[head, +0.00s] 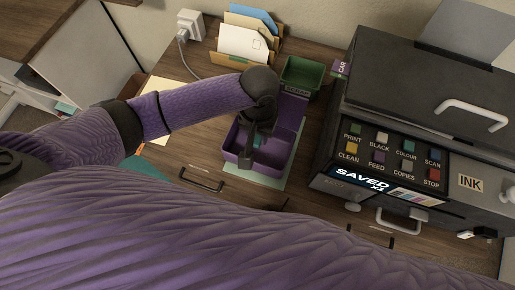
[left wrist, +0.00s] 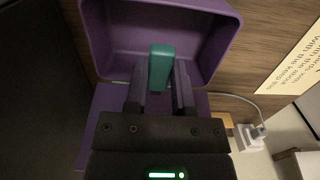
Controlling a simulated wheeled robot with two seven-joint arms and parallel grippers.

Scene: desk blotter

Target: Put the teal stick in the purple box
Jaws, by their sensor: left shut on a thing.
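The teal stick (head: 258,141) is held between the fingers of my left gripper (head: 257,146). It also shows in the left wrist view (left wrist: 160,62), with its top end sticking out past the fingertips. The purple box (head: 236,162) stands open on the desk blotter, and my left gripper is over its opening. In the left wrist view the purple box (left wrist: 112,35) shows behind the stick. I cannot tell how far the stick is below the rim. My right gripper is not in view.
A green box (head: 302,76) stands behind the purple box. A large dark printer (head: 420,110) is close on the right. A letter holder (head: 240,42) and a plug with a cable (head: 190,25) are at the back left.

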